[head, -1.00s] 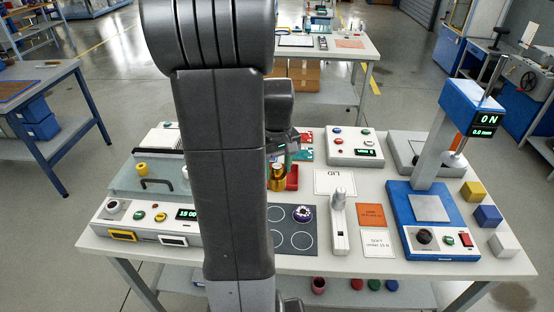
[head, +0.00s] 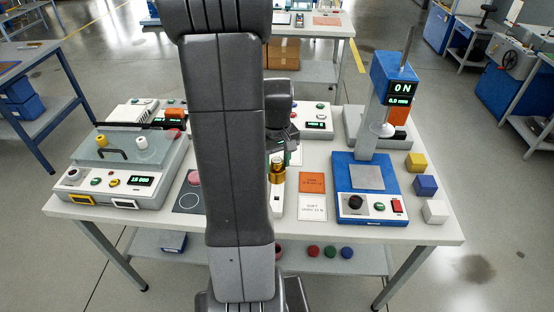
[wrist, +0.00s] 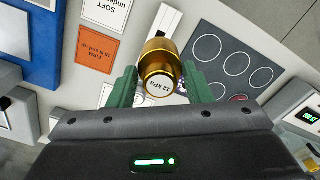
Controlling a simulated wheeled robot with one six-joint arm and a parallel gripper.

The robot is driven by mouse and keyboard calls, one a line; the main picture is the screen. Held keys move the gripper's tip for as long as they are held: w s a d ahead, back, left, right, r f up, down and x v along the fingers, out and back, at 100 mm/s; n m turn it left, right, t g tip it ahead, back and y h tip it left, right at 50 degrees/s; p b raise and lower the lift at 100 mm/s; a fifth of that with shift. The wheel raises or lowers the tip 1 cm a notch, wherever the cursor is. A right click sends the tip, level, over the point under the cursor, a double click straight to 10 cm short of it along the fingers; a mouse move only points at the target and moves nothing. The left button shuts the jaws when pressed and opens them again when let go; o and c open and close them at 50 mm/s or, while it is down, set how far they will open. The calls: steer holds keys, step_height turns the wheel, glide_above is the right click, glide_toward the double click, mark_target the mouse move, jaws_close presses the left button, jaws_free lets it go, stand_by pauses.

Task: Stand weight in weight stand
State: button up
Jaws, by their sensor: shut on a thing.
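A brass weight (wrist: 157,52) with a white end marked "12 kPa" is between the green fingers of my gripper (wrist: 160,78) in the wrist view. My gripper is shut on it. In the head view the weight (head: 277,176) hangs low at the end of my gripper (head: 279,159), in front of a white bar-shaped device (head: 276,203). The wrist view shows part of this device (wrist: 165,18) beyond the weight. I cannot make out the weight stand for certain; my arm hides the middle of the table.
A dark mat with circles (wrist: 222,58) lies beside the weight. An orange card (head: 312,183) and a white card (head: 312,207) lie between the white device and the blue press (head: 345,187). Yellow, blue and white cubes (head: 425,185) line the right edge.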

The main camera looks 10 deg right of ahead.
mark_target(277, 182)
steer(key=shift+f, duration=0.1)
steer(key=shift+f+b, duration=2.35)
steer(key=shift+f, duration=0.4)
steer(key=shift+f+b, duration=1.45)
steer(key=shift+f, duration=0.35)
steer(key=o, duration=1)
step_height(277, 182, up, 14)
steer(key=shift+f, duration=0.1)
step_height(277, 182, down, 14)
steer(key=shift+r, duration=0.4)
